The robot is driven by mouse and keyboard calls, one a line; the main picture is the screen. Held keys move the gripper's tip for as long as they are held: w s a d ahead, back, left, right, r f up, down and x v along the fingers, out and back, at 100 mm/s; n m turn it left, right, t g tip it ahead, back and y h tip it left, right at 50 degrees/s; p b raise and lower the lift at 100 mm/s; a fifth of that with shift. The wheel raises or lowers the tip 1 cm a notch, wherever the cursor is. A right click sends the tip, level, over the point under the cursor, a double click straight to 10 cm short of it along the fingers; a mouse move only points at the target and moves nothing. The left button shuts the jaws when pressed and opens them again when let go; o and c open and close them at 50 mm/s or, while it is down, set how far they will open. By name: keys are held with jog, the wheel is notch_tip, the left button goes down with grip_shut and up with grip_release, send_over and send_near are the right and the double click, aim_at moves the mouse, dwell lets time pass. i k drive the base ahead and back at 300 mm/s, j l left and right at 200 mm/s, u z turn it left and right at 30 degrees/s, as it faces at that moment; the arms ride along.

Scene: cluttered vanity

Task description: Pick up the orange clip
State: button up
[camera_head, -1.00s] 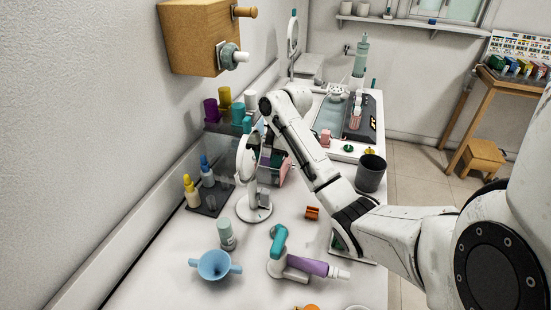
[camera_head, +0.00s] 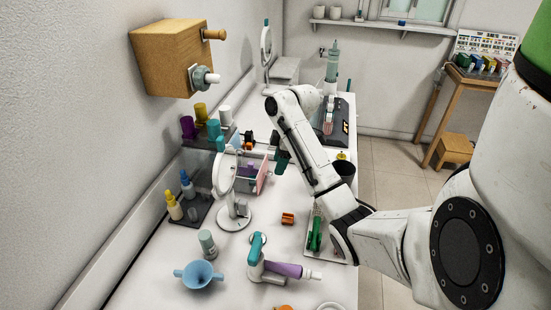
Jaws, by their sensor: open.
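The orange clip (camera_head: 287,218) lies on the white vanity top, right of the round mirror's base and left of a tray with a green item. It is small and nothing covers it. My gripper (camera_head: 281,165) hangs below the wrist, beyond the clip and above the surface, near the open drawer. It is dark and small in this view, partly against my arm, and apart from the clip. It is open, and I see nothing held in it.
The round mirror (camera_head: 227,175) stands left of the clip. A teal and white hair dryer (camera_head: 257,255) with a purple bottle (camera_head: 284,270) lies in front. A blue two-handled cup (camera_head: 199,276) is front left. A dark cup (camera_head: 343,171) stands at the right edge.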

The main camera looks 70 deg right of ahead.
aim_at(288, 218)
jog(key=k, duration=1.3)
